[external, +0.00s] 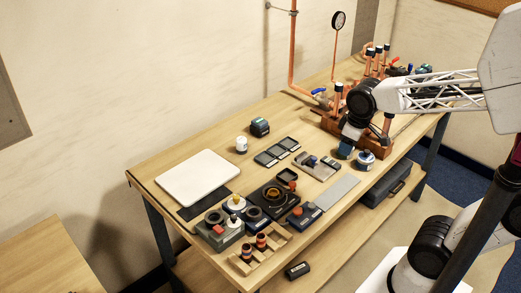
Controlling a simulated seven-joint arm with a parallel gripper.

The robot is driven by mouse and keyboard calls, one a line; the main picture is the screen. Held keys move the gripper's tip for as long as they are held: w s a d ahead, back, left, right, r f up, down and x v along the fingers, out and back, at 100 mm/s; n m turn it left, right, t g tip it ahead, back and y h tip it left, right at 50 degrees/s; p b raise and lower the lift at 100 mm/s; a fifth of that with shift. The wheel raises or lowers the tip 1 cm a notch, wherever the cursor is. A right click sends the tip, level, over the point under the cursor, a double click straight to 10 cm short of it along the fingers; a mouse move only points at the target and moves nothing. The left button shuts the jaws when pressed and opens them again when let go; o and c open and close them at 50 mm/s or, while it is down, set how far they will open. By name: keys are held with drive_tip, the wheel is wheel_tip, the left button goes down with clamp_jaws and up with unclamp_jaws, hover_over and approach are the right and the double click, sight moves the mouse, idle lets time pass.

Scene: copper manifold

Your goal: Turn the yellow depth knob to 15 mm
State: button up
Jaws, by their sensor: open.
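A small yellowish knob (235,198) sits on top of a pale round device among the fixtures at the front left of the bench. It is too small to be sure that it is the depth knob, and no scale or mm marking is readable. A dark fixture with a gold ring (272,196) stands just right of it. My gripper (346,150) hangs below my black wrist joint at the right part of the bench, far from the yellowish knob. It is open, with its fingers small and partly lost against the dark parts behind.
Copper pipes (378,65) on a wooden block stand behind my wrist. A white board (197,178), dark trays (277,152), a grey plate (338,191) and a rack with striped pieces (262,243) occupy the bench (205,143). Bare wood lies along the back edge.

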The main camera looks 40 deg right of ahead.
drive_tip(key=w+a+f+n+g, duration=0.15)
drive_tip(key=w+a+n, duration=0.45)
drive_tip(key=w+a, duration=0.65)
drive_tip(key=n, duration=0.6)
hover_over(236, 196)
drive_tip(key=shift+g, duration=0.35)
drive_tip(key=f, duration=0.8)
drive_tip(key=shift+s+d, duration=0.15)
drive_tip(key=shift+d, duration=0.2)
drive_tip(key=shift+a+f+n, duration=0.2)
drive_tip(key=shift+a+n, duration=0.1)
drive_tip(key=shift+a, duration=0.1)
drive_tip(key=shift+f, duration=3.85)
drive_tip(key=c, duration=0.9)
